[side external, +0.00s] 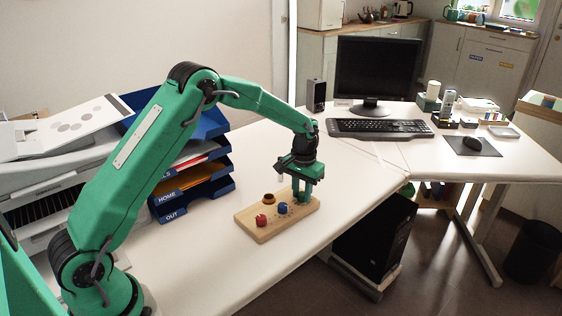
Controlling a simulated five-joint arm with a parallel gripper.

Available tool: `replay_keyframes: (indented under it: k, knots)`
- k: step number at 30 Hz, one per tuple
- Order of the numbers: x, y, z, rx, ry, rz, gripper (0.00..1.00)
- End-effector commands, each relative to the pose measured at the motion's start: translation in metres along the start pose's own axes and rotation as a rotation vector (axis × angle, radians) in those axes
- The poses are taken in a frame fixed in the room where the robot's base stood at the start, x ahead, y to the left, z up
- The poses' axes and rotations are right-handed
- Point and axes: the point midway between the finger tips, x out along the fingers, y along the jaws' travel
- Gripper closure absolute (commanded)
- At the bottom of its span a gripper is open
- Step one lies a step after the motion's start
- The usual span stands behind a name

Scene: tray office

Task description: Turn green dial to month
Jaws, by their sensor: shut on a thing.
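A light wooden board (266,233) lies on the white desk below my gripper. It carries a red dial (261,220), a blue dial (283,208) and a brown dial with a dark centre (268,197). My gripper (303,198) points straight down at the board's right end, with its fingers low over the wood. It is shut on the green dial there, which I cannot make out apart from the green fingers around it. The month marking and the way the dial points are too small or hidden to read.
Blue letter trays (195,200) and a printer (50,180) stand left, behind my arm. A keyboard (378,128), monitor (375,70) and mouse (473,143) are at the back right. The desk is clear around the board; its front edge lies close by.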

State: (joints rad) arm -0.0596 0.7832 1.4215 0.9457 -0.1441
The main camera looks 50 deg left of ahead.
Motion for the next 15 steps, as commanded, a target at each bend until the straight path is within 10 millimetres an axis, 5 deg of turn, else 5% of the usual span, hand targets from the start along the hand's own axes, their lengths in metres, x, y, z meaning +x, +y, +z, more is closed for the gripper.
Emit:
replay_keyframes:
  k: [15]
  knots:
    - [-0.0013, -0.0010, -0.0012, 0.437, 0.029, -0.002, 0.97]
